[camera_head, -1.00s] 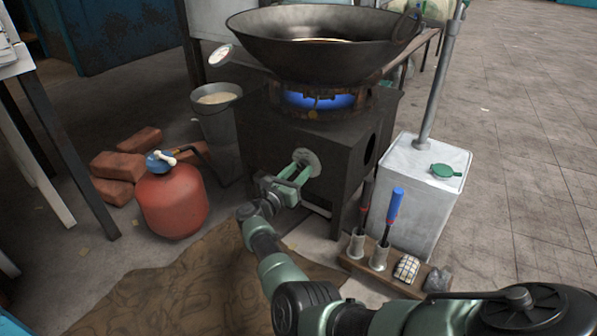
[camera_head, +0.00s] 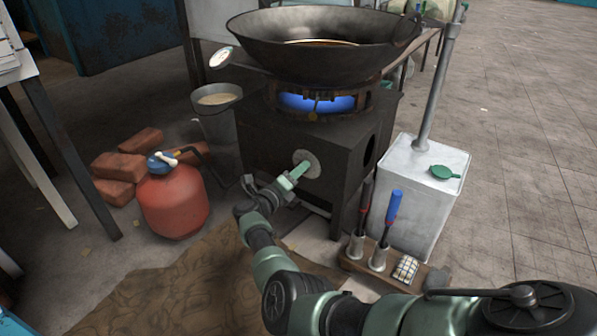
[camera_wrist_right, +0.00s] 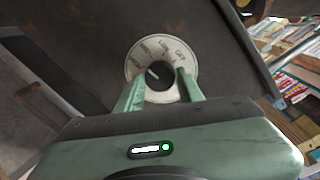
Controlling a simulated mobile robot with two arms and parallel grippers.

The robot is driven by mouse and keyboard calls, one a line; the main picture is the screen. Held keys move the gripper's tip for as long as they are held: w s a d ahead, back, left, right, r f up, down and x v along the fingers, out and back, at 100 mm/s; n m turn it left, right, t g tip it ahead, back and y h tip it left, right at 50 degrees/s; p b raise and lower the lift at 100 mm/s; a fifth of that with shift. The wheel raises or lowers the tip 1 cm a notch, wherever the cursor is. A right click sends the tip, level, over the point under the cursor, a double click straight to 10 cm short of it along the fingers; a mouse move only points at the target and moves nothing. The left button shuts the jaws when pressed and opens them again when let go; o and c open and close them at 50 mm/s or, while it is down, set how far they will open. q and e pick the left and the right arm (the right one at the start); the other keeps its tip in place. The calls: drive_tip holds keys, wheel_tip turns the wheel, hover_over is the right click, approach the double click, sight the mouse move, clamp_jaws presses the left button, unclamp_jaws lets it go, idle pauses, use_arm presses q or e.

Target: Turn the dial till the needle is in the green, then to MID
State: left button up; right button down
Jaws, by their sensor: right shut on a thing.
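The dial (camera_head: 312,158) is a pale round plate on the front of the dark stove. In the right wrist view the dial plate (camera_wrist_right: 146,47) carries dark lettering too small to read around a dark knob (camera_wrist_right: 158,76) with a light pointer line slanting to the upper left. My right gripper (camera_head: 300,171) is shut on the knob, one green finger on each side (camera_wrist_right: 161,82). The gauge (camera_head: 221,57) is a small white round face at the wok's left side; its needle and colours are too small to read. My left gripper is not in view.
A blue flame (camera_head: 318,101) burns under the wok (camera_head: 320,45). A red gas cylinder (camera_head: 173,202) and bricks (camera_head: 118,167) stand left. A metal bucket (camera_head: 217,121) is beside the stove. A tool rack (camera_head: 355,264) and a white metal canister (camera_head: 415,205) stand right.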

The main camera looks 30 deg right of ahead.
drive_tip(key=shift+n+g, duration=0.3)
drive_tip(key=shift+n, duration=1.9)
drive_tip(key=c, duration=0.9)
unclamp_jaws()
